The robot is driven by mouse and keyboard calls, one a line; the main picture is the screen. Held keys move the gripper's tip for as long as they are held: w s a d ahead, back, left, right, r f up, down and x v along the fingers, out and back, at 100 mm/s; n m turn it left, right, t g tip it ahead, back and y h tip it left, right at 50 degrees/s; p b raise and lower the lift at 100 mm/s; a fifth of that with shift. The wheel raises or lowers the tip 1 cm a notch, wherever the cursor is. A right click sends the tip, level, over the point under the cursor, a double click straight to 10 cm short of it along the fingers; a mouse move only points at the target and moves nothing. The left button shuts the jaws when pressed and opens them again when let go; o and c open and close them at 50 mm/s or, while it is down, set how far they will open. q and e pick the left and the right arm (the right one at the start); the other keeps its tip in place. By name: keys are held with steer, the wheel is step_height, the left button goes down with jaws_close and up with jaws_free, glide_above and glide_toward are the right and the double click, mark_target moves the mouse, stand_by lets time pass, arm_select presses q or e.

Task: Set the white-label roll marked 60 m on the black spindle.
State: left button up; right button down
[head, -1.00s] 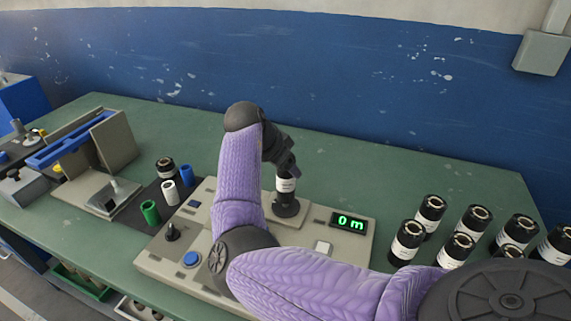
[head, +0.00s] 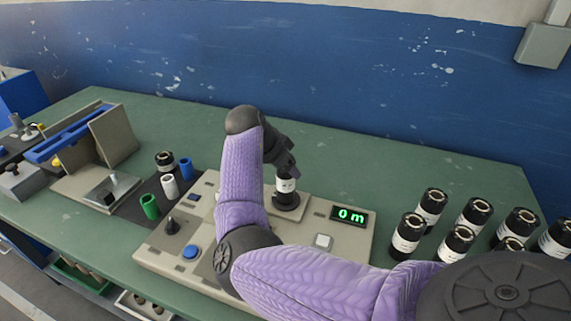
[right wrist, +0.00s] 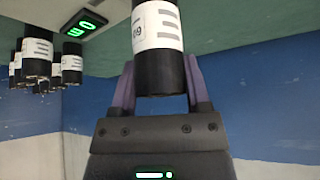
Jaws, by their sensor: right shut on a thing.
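A black roll with a white label (head: 286,185) stands upright at the black spindle's base (head: 289,207) on the beige machine. My right gripper (head: 284,166) is shut on the roll's upper part from above. In the right wrist view the roll (right wrist: 158,45) sits between the fingers, and its upside-down label seems to read 60. The roll covers the spindle's post, so I cannot tell whether it is fully seated. My left gripper is not in view.
The beige machine (head: 215,262) has a display (head: 349,215) reading 0 m, a blue button (head: 190,252) and a black knob (head: 172,226). Several other white-label rolls (head: 431,206) stand at the right.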

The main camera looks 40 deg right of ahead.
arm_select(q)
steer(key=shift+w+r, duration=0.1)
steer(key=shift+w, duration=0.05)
arm_select(e)
steer(key=shift+c, duration=1.4)
jaws_free()
steer(key=shift+o, duration=1.3)
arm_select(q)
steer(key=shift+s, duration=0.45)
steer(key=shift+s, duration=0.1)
